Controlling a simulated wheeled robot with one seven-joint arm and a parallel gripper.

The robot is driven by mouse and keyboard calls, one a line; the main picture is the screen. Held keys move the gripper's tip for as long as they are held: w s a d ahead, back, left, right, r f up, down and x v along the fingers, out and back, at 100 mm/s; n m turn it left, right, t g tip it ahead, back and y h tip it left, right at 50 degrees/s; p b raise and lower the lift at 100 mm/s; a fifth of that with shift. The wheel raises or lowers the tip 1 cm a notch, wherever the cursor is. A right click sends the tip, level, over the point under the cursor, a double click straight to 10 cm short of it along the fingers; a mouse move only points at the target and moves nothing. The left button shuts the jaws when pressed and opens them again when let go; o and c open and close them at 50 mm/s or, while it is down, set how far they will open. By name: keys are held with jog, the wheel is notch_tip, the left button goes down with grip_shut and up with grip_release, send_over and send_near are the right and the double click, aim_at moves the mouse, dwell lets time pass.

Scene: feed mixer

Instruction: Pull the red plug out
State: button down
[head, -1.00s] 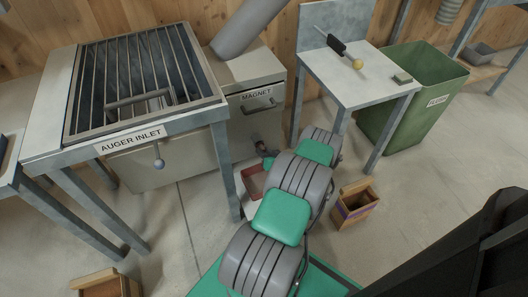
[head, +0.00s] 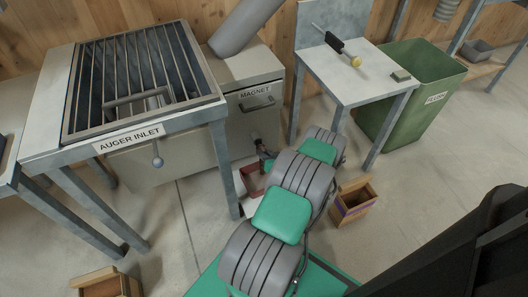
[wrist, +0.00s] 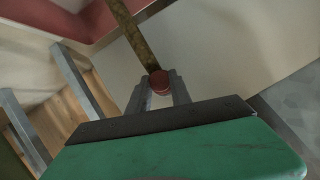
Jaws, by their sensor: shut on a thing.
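The red plug (wrist: 160,82) is between my two grey fingertips in the wrist view. My gripper (wrist: 159,88) is shut on it. In the head view my gripper (head: 262,150) is small, by the lower side of the beige box marked MAGNET (head: 246,121), just above a red tray (head: 250,181) on the floor. The tray's red wall also shows at the upper left of the wrist view (wrist: 92,20). A brownish strip (wrist: 132,32) runs from behind the plug toward the tray; I cannot tell whether it is falling material. The plug's seat is hidden.
The auger inlet table (head: 35,125) stands at the left of the box. A grey side table (head: 350,85) with a dark-bladed tool and a green bin (head: 415,100) stand at the right. Wooden boxes (head: 352,203) (head: 105,285) lie on the floor. Open floor shows at the right.

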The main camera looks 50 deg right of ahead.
jog(key=shift+s+a+f, duration=0.1)
jog(key=shift+s+a, duration=0.3)
jog(key=shift+s, duration=0.3)
jog(key=shift+s+a+f, duration=0.1)
jog(key=shift+s+a, duration=0.3)
jog(key=shift+s, duration=0.35)
jog(key=shift+s+a, duration=0.4)
jog(key=shift+s, duration=0.3)
